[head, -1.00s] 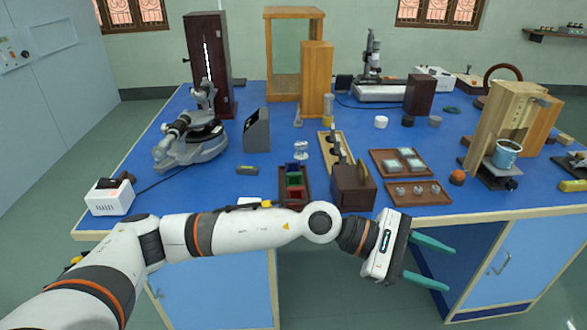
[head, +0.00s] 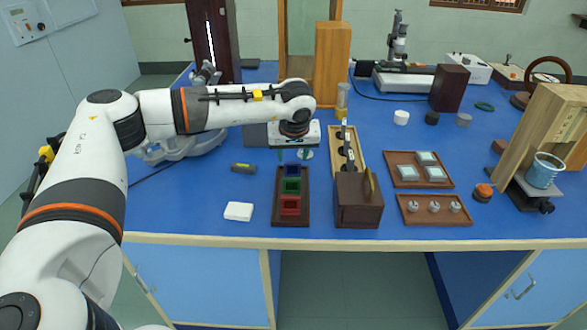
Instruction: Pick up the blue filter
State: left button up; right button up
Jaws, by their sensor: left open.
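The blue filter (head: 292,170) sits at the far end of a dark wooden tray (head: 290,219), behind a green filter (head: 291,186) and a red filter (head: 290,205). My left gripper (head: 294,154) points down just above and behind the blue filter. Its teal fingers are apart and nothing shows between them. I cannot tell how far the fingertips are above the filter. My right gripper is not in view.
A dark wooden box (head: 358,212) and a long wooden rack (head: 338,135) stand right of the filter tray. A white block (head: 238,211) and a small dark cylinder (head: 243,168) lie to its left. Two brown trays (head: 435,217) are farther right.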

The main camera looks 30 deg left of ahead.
aim_at(292, 164)
pick_arm(q)
jog(key=shift+w+a+f, duration=0.1)
jog(key=shift+w+f, duration=0.15)
jog(key=shift+f, duration=0.35)
jog(key=x, duration=0.5)
jog(key=shift+w+a+f, duration=0.1)
jog(key=shift+w+f, duration=0.1)
jog(key=shift+f, duration=0.2)
jog(key=c, duration=0.6)
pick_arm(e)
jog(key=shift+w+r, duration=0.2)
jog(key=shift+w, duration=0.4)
